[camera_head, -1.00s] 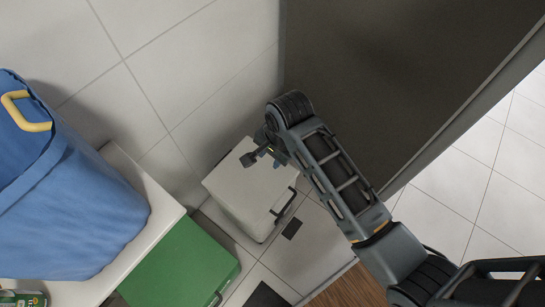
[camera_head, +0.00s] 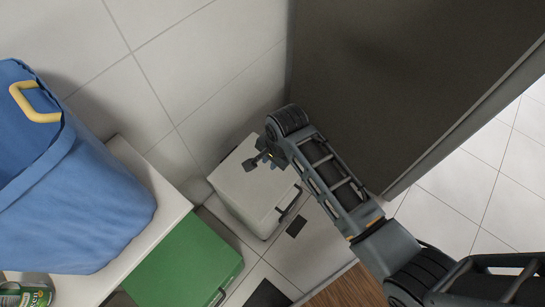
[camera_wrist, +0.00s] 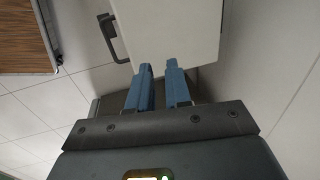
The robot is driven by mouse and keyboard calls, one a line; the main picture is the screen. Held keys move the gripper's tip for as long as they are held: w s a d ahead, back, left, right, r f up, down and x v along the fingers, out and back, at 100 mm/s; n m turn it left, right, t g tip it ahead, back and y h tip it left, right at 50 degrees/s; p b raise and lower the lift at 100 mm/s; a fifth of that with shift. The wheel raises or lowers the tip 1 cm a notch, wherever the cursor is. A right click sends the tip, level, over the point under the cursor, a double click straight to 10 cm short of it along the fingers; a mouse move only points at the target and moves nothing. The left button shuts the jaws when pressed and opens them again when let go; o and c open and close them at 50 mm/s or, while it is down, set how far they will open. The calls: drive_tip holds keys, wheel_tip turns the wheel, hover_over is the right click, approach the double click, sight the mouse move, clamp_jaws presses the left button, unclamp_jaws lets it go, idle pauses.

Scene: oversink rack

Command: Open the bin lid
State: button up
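A pale grey-white bin (camera_head: 250,205) with a closed flat lid (camera_head: 245,182) and a dark handle (camera_head: 291,199) on its side stands on the floor against the wall. My gripper (camera_head: 257,162) is over the far part of this lid; whether it touches cannot be told. In the wrist view, the bin (camera_wrist: 175,28) fills the top middle, with its dark handle (camera_wrist: 111,38) to the left of my fingers. My two blue fingers (camera_wrist: 160,69) are apart, with nothing visible between them, and their tips point at the bin's edge.
A green box (camera_head: 185,262) stands left of the bin. A blue bag-like container (camera_head: 80,195) with a yellow handle sits on a white surface (camera_head: 150,180) at the left. A large dark panel (camera_head: 390,80) rises behind my arm. A can (camera_head: 35,290) is at the lower left.

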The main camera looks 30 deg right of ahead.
clamp_jaws()
idle(0.9)
drive_tip(key=shift+c, duration=1.4)
unclamp_jaws()
drive_tip(key=o, duration=0.7)
drive_tip(key=v, duration=0.8)
drive_tip(key=shift+p, duration=0.4)
drive_tip(key=shift+c, duration=0.3)
